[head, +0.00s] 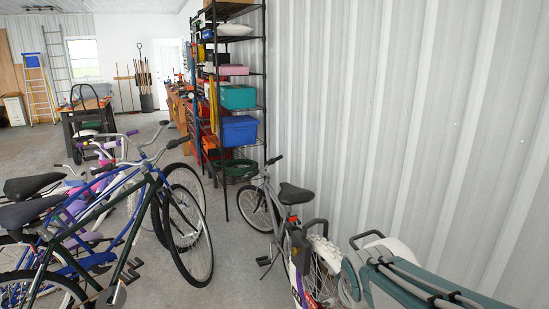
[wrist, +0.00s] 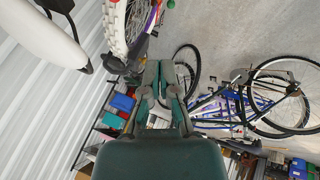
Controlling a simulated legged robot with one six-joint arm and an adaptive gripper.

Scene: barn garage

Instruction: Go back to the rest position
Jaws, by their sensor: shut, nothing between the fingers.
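My gripper (wrist: 159,68) shows in the middle of the wrist view, with its two green fingers close together. It is shut and nothing is held between the fingers. Its large green housing fills the bottom middle of that view. I cannot make out the gripper's fingers in the head view. The task names no object.
Several bicycles, one a blue bike (head: 75,262), stand at the left. A small grey bike (head: 285,215) stands by the corrugated wall (head: 400,120). A black shelf rack (head: 262,85) holds bins behind it. Concrete floor (head: 232,265) is clear between the bikes.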

